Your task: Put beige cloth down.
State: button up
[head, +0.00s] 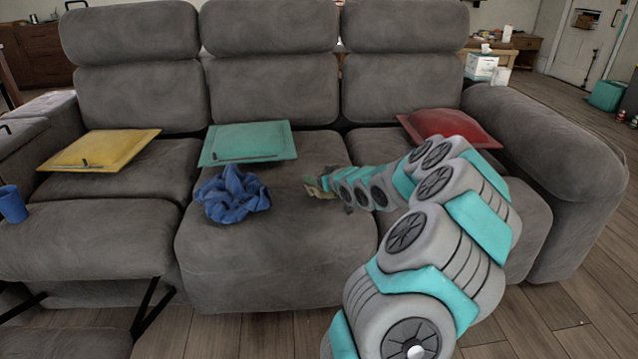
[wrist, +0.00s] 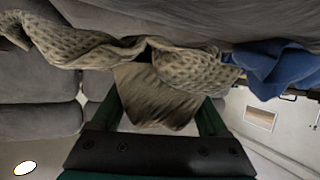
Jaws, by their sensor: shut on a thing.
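The beige cloth (head: 313,187) shows as a small crumpled patch at the end of my arm, over the middle sofa seat (head: 270,245). In the wrist view the patterned beige cloth (wrist: 155,92) spreads across the picture, with a fold between my gripper's two fingers. My gripper (head: 326,184) is shut on this cloth, low over the seat. I cannot tell whether the cloth touches the seat. The fingertips are partly hidden by the cloth in the wrist view.
A crumpled blue cloth (head: 232,194) lies left of my gripper on the same seat. Teal (head: 247,143), yellow (head: 101,150) and red (head: 448,126) cushions lie along the sofa. A blue cup (head: 12,204) is at far left. The seat's front is clear.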

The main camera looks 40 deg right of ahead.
jog(key=shift+f, duration=1.55)
jog(key=shift+f, duration=0.1)
jog(key=o, duration=1.2)
